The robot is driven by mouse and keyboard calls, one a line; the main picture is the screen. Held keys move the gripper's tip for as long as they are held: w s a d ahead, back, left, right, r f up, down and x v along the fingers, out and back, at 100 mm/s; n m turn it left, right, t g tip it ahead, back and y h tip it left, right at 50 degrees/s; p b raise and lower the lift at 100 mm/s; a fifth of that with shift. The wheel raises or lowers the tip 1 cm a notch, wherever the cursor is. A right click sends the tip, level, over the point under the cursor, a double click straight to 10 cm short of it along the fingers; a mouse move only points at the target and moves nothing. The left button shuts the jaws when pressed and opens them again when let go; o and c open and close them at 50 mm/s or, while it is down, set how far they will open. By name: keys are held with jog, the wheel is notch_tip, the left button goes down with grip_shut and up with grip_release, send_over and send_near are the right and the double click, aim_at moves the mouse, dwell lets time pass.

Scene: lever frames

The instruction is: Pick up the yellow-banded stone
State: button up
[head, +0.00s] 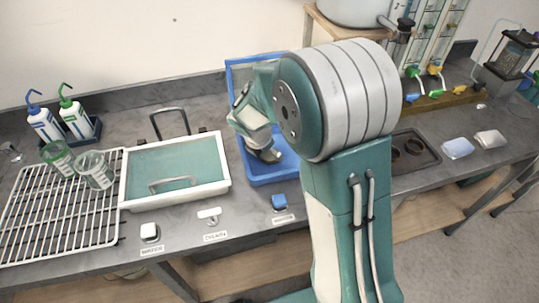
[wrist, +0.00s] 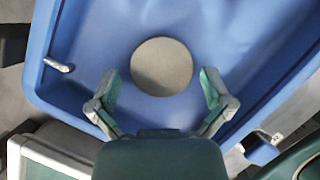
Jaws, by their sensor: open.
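In the wrist view a round, plain grey-beige stone (wrist: 161,66) lies on the floor of a blue tray (wrist: 95,35). No yellow band shows on the face I see. My gripper (wrist: 161,90) is open and empty, with one finger on each side of the stone's lower edge. Clear gaps show between the fingers and the stone; the height gap I cannot tell. In the head view my gripper (head: 262,147) reaches down into the blue tray (head: 272,179), and my arm hides the tray's right part. I cannot clearly make out the stone there.
A white-rimmed teal tray (head: 175,198) stands left of the blue tray, with a wire rack (head: 60,215) and bottles (head: 78,120) farther left. White and blue switches (head: 279,201) line the bench's front edge. Dark recessed plates (head: 410,150) lie right of my arm.

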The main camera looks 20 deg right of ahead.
jog(key=shift+f, duration=0.25)
jog(key=c, duration=1)
jog(key=shift+r, duration=0.1)
